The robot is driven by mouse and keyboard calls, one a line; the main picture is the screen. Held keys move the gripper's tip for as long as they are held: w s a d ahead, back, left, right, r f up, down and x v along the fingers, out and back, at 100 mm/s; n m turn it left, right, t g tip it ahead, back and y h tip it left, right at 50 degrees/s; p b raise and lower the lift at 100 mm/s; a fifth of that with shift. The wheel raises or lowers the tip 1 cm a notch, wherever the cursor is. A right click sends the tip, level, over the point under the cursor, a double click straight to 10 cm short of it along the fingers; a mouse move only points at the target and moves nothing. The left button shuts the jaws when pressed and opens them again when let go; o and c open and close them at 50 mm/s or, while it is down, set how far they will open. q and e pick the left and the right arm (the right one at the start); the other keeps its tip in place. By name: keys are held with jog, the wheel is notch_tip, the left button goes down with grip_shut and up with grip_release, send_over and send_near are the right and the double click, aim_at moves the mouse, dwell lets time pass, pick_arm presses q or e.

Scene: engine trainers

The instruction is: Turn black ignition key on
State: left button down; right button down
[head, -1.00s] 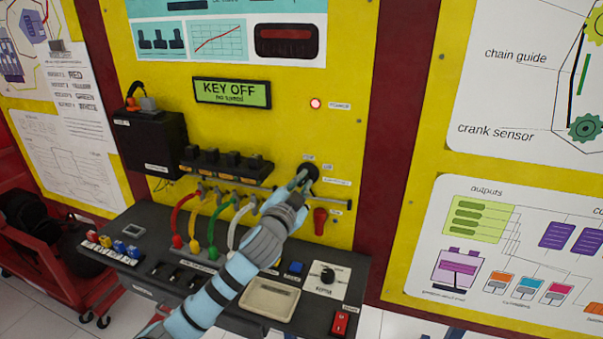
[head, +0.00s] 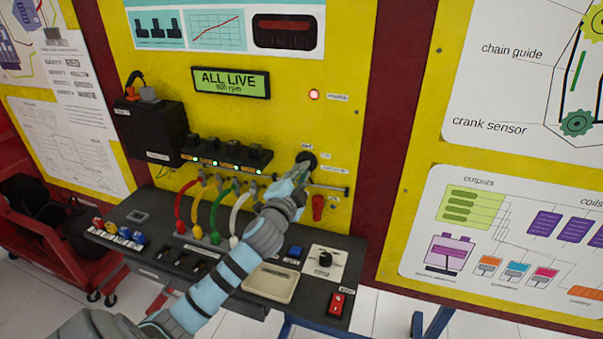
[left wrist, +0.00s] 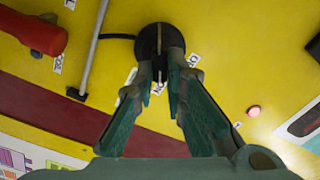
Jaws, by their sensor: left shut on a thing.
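The black ignition key (left wrist: 159,66) sits in a round black ignition switch (head: 307,159) on the yellow panel. My left gripper (head: 301,172) reaches up to the switch, and its fingers (left wrist: 163,72) are shut on the key in the left wrist view. In the head view the fingers mostly hide the key. The display (head: 231,82) above reads "ALL LIVE" with an rpm figure below. Small lights glow along the black coil row (head: 227,158). My right gripper is not in view.
A red handle (head: 318,207) and a horizontal rod (head: 329,187) are close to the switch. Red, yellow, green and white cables (head: 217,212) arch above the dark console (head: 180,250). A beige tray (head: 270,284) lies on the console.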

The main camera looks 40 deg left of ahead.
pick_arm(q)
jog(key=c, duration=1.6)
grip_release()
jog(key=shift+c, duration=0.2)
jog(key=v, duration=1.2)
jog(key=shift+w, duration=0.1)
